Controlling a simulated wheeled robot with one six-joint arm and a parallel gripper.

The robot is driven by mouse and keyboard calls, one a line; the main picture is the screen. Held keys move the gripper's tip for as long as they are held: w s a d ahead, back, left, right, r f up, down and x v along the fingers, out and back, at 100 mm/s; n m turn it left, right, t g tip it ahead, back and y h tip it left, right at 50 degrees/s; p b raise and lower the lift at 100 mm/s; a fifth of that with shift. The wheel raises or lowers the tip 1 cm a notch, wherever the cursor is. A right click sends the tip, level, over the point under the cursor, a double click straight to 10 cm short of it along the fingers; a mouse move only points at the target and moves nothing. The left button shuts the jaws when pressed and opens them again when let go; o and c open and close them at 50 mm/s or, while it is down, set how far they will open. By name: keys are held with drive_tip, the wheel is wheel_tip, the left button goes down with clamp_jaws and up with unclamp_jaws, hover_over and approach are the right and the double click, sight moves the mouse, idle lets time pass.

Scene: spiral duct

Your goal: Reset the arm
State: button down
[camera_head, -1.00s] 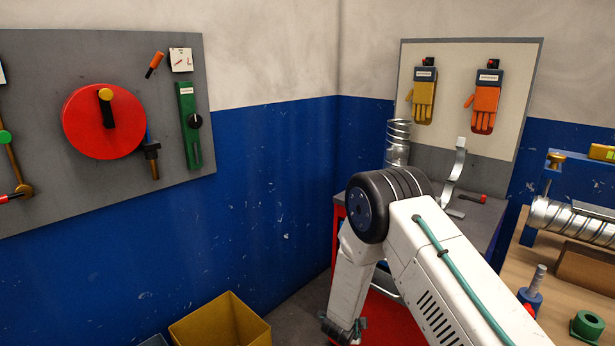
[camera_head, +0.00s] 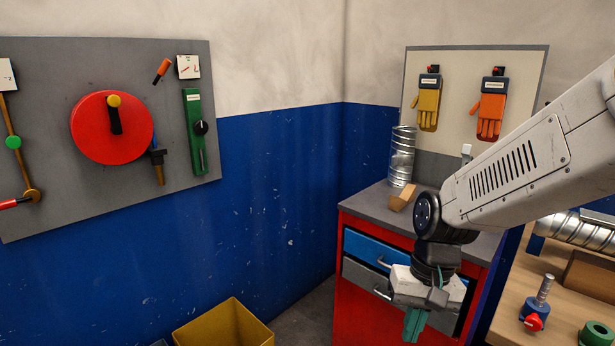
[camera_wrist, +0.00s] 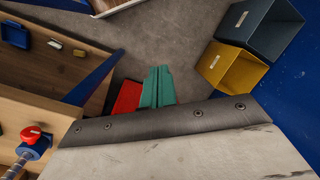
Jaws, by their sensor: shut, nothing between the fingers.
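My arm (camera_head: 520,165) reaches in from the right in the head view, with its wrist bent downward. My gripper (camera_head: 413,330) hangs below the wrist in front of the red drawer cabinet (camera_head: 365,312). Its teal fingers are together and hold nothing. They also show in the wrist view (camera_wrist: 158,80), pointing toward the grey floor (camera_wrist: 165,40). The gripper appears clear of other objects, though its lowest part is near the cabinet front in the picture.
A metal duct piece (camera_head: 402,160) and a cardboard-coloured block (camera_head: 401,197) stand on the cabinet top. A wooden workbench (camera_head: 510,325) is at the right. A yellow bin (camera_head: 222,325) is on the floor, with a grey bin (camera_wrist: 262,35) beside it.

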drive_tip(key=s+d+r+t, duration=0.1)
drive_tip(key=s+d+r, duration=0.3)
drive_tip(key=s, duration=0.3)
drive_tip(key=s+d+r+n+t+h, duration=0.1)
drive_tip(key=s+d+r, duration=0.3)
drive_tip(key=s+r, duration=0.3)
drive_tip(key=shift+s+d+r+t+h, duration=0.2)
drive_tip(key=shift+s+r+t+h, duration=0.1)
drive_tip(key=shift+s+t, duration=0.1)
